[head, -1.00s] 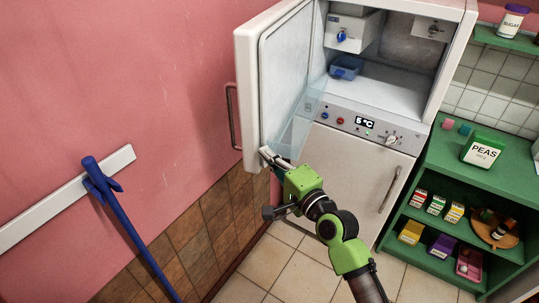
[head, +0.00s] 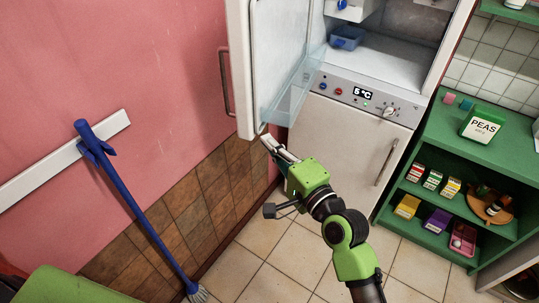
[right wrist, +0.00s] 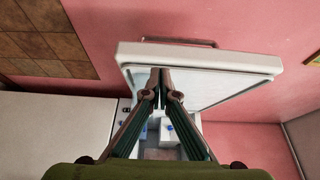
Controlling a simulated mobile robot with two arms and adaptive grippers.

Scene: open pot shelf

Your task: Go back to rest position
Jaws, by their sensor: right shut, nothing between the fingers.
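My right gripper (head: 266,141) is at the lower corner of the open white fridge door (head: 240,75) in the head view. Its fingers are shut with nothing between them. In the right wrist view the two fingertips (right wrist: 160,76) meet in front of the open door (right wrist: 215,88), and the dark handle (right wrist: 178,42) shows on the door's far side. I cannot tell if the fingertips touch the door. The white fridge (head: 345,150) stands open at its upper compartment, with a blue container (head: 347,38) inside. My left gripper is not in view.
A green shelf (head: 440,160) with a PEAS box (head: 482,124) and several small boxes stands at the right. A blue broom (head: 140,215) leans on the pink wall (head: 130,60) at the left. Tiled floor (head: 275,275) in front of the fridge is free.

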